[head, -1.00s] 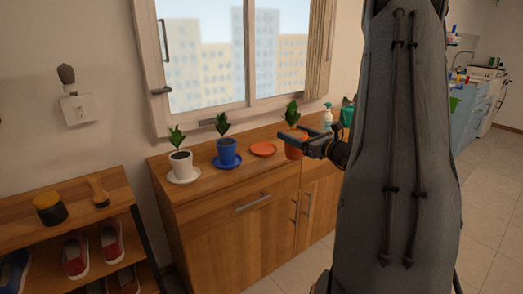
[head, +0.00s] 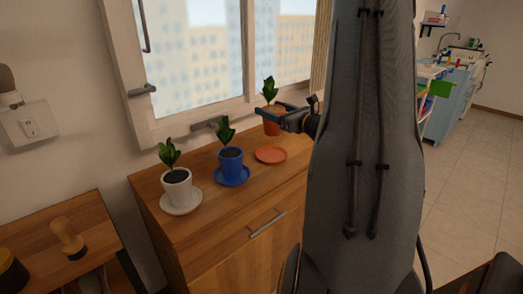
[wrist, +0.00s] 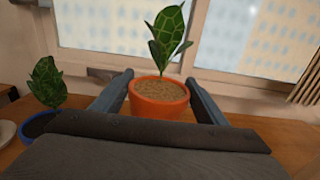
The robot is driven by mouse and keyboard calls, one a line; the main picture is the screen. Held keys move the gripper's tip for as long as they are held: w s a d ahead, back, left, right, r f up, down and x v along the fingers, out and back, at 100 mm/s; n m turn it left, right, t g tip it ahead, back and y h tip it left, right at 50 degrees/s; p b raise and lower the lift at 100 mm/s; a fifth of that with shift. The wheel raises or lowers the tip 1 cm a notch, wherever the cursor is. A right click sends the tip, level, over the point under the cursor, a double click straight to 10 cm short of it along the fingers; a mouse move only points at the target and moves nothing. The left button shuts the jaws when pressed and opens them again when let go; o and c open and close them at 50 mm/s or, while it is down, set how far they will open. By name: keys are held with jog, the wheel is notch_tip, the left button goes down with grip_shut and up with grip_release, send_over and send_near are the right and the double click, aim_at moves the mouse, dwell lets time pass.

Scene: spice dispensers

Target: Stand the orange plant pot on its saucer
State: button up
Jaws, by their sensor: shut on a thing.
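The orange plant pot (head: 273,122) holds soil and a leafy green plant, and it is upright. My gripper (head: 284,117) is shut on it from the right in the head view. In the wrist view the orange pot (wrist: 158,100) sits between the two fingers of my gripper (wrist: 158,96). The pot appears raised above the cabinet top. The empty orange saucer (head: 271,155) lies flat on the cabinet, below the pot in the head view. The saucer is not visible in the wrist view.
A blue pot (head: 231,163) on a blue saucer and a white pot (head: 177,188) on a white saucer stand left of the orange saucer. The wooden cabinet top (head: 215,205) is clear in front. The window (head: 200,60) is close behind.

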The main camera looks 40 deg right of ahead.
aim_at(271, 134)
jog(key=shift+w+f, duration=0.2)
jog(key=shift+w, duration=0.1)
jog(key=shift+f+p, duration=0.7)
jog(key=shift+f, duration=4.05)
jog(key=o, duration=1.5)
jog(key=shift+f, duration=0.15)
jog(key=shift+c, duration=0.2)
jog(key=shift+s, duration=0.1)
jog(key=s, duration=0.4)
jog(key=s+b, duration=0.1)
jog(key=s, duration=0.3)
jog(key=s+d+b, duration=0.1)
jog(key=s, duration=0.2)
jog(key=shift+s, duration=0.4)
